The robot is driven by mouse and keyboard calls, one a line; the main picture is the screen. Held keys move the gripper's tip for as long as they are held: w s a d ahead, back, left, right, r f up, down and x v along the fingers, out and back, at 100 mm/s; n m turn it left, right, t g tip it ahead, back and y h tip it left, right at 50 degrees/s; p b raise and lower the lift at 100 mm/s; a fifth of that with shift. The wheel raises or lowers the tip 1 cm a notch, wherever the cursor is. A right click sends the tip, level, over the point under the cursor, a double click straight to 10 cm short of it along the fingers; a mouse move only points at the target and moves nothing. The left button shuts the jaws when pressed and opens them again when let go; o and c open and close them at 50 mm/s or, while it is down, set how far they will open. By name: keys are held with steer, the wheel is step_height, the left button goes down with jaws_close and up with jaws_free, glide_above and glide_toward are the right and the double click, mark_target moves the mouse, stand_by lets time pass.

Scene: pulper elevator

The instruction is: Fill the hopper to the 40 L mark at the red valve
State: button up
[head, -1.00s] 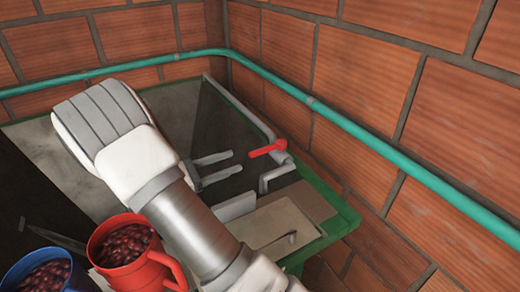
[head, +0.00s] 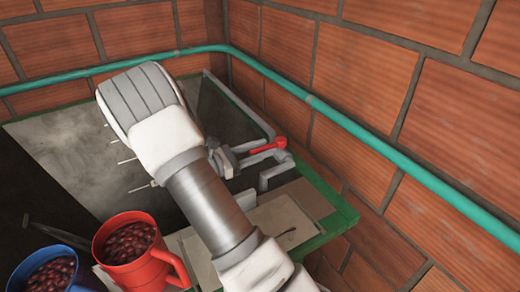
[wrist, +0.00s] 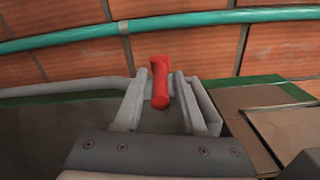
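The red valve handle (head: 268,146) sits on a grey pipe at the right side of the hopper. In the wrist view the red handle (wrist: 160,84) stands between my two fingers, with a gap visible on each side. My gripper (head: 243,156) is open around or just short of it; the head view does not settle the depth. The hopper (head: 60,145) is a grey-walled basin with a green rim, partly hidden by my arm. Short pale marks (head: 127,160) show on its inside, with no readable numbers. I cannot make out water flowing.
A red mug (head: 128,262) and a blue mug (head: 22,272), both holding dark red berries, stand at the lower left. A tan panel (head: 280,222) lies below the valve. A teal pipe (head: 350,125) runs along the brick walls close behind the valve.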

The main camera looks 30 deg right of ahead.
jaws_close()
stand_by(1.2)
